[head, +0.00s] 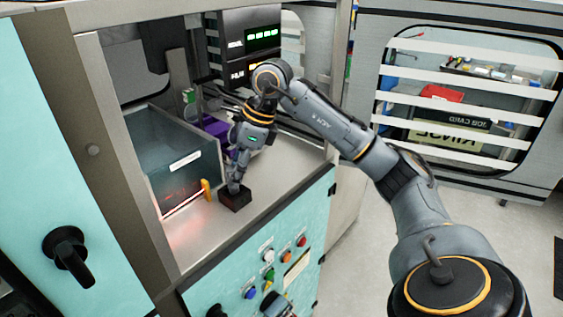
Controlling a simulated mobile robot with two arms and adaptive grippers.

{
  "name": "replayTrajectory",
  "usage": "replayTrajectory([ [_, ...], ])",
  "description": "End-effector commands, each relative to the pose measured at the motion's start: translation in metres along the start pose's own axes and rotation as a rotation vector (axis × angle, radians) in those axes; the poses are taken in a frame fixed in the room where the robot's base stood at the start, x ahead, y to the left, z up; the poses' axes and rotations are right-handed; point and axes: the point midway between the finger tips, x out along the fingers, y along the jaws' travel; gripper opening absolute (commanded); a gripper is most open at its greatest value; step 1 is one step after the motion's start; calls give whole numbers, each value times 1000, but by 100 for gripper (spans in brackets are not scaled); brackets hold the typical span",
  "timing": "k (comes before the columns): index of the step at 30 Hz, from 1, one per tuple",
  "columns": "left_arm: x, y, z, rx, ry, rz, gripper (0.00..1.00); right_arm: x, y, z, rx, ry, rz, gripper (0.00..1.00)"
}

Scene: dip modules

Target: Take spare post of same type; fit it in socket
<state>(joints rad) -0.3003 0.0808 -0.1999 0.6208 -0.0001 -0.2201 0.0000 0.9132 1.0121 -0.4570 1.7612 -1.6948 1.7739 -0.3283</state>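My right gripper (234,186) points down in the cabinet bay, its fingertips at the top of a small dark block (236,201) on the grey worktop. I cannot tell whether the fingers hold the block or anything in it, or whether they are open. No post or socket can be made out for certain; the dark block's top is partly hidden by the gripper. My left gripper is not seen.
A dark glassy tank (180,150) stands left of the gripper, with a glowing red line and a yellow-orange upright piece (206,190) at its front. A purple item (214,126) lies behind. Coloured controls (269,274) sit on the teal front panel. Worktop right of the block is clear.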

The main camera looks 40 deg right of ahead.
Motion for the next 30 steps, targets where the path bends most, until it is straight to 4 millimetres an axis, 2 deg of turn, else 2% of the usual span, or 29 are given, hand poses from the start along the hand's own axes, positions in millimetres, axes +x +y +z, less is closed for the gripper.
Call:
replayTrajectory([
  [1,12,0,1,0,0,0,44,-5,-1,-3,-1,-4,-5,44],
  [3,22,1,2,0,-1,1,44,-8,-1,-24,5,1,-5,44],
  [9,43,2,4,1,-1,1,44,-27,-1,-66,3,-2,-5,44],
  [15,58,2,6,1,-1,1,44,-42,0,-96,2,-5,-4,44],
  [21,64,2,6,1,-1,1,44,-50,0,-108,-2,-7,-2,44],
  [30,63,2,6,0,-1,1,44,-53,0,-109,-3,-8,-2,44],
])
